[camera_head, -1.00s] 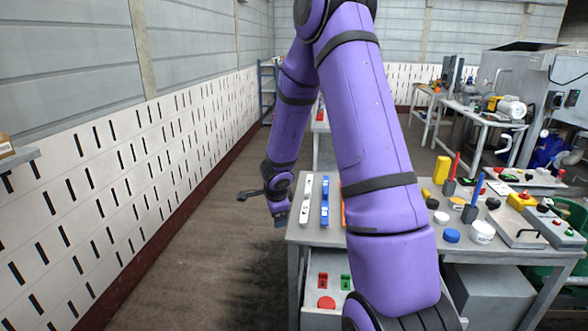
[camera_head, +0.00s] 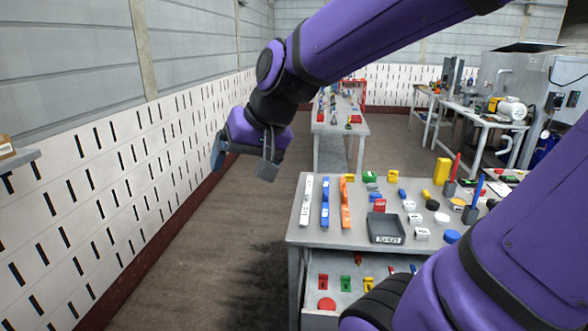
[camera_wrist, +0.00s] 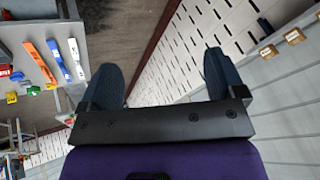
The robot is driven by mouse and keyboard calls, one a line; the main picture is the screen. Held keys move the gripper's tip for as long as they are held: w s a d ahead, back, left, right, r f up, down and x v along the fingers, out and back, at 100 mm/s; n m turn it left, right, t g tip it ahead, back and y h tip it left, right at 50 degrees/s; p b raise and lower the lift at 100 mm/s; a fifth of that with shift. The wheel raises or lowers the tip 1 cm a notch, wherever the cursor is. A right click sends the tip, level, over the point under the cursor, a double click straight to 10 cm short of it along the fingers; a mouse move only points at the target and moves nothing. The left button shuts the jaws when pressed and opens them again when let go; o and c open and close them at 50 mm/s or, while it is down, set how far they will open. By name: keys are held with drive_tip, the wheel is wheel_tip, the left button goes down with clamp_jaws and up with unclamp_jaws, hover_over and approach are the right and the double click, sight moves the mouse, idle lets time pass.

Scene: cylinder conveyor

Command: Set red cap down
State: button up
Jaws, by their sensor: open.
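My gripper (camera_head: 243,160) is raised over the aisle left of the workbench, near the slotted white wall. In the wrist view my gripper (camera_wrist: 163,78) has its two dark fingers spread wide apart, with nothing between them. A flat round red cap (camera_head: 327,304) lies in the open drawer (camera_head: 318,258) under the bench top, well below and to the right of my gripper. No cap shows at the fingers.
The workbench (camera_head: 306,230) carries white, blue and orange bars, a dark tray (camera_head: 386,228) and several small coloured parts. Red and green pieces lie in the drawer. A second bench (camera_head: 340,128) stands behind. The aisle floor (camera_head: 200,240) is clear.

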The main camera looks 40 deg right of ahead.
drive_tip(key=s+d+r+n+h, duration=0.1)
drive_tip(key=s+n+h, duration=0.1)
drive_tip(key=s, duration=0.9)
drive_tip(key=shift+d+r+n+g, duration=0.3)
drive_tip(key=shift+n+g, duration=0.1)
drive_tip(key=shift+n, duration=0.5)
